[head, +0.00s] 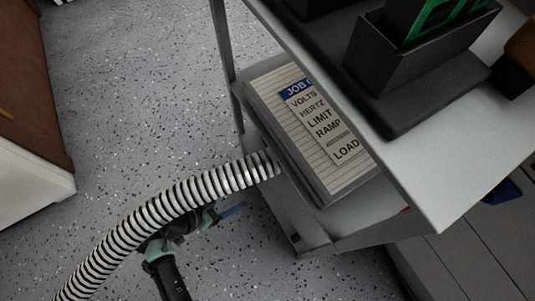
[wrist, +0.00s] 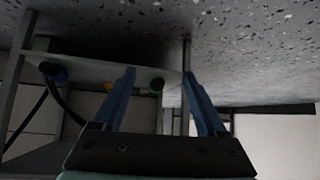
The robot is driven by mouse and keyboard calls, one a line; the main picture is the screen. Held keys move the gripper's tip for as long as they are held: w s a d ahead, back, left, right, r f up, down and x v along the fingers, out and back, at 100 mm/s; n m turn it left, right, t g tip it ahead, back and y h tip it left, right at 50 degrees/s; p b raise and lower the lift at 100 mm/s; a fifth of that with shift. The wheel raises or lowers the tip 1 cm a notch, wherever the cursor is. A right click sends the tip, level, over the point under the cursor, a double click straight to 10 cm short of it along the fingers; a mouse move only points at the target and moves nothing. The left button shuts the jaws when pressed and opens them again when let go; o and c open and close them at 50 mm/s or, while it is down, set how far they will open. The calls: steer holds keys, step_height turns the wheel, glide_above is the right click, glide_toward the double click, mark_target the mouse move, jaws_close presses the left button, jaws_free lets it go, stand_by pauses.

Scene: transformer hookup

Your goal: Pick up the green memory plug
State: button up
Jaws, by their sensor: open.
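In the wrist view a small round green end (wrist: 156,86) shows at the edge of a pale shelf, between my finger lines and beyond them. It is small and dark, so I cannot tell whether it is the memory plug. In the head view a green-edged piece (head: 452,14) stands in a black holder (head: 392,68) on the cart's top, cut off by the frame. My gripper (wrist: 159,74) is open with two blue fingers and nothing between them. In the head view my gripper (head: 236,210) is low beside the cart, below the top shelf and partly behind a striped hose.
The striped hose (head: 160,207) crosses toward the cart's lower shelf. A ridged box with a job label (head: 320,117) sits beneath the cart top (head: 440,195). Open speckled floor (head: 140,90) lies left.

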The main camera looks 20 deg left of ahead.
steer(key=shift+w+d+f+b, duration=0.2)
steer(key=shift+w+d, duration=0.65)
steer(key=shift+w, duration=0.8)
steer(key=shift+w+d+f+b, duration=0.1)
steer(key=shift+w+d+b, duration=0.15)
steer(key=shift+w+d, duration=1.05)
steer(key=shift+w+d+f+b, duration=0.15)
steer(key=shift+w+d, duration=0.3)
steer(key=shift+w, duration=1.6)
steer(key=shift+r, duration=0.1)
jaws_close()
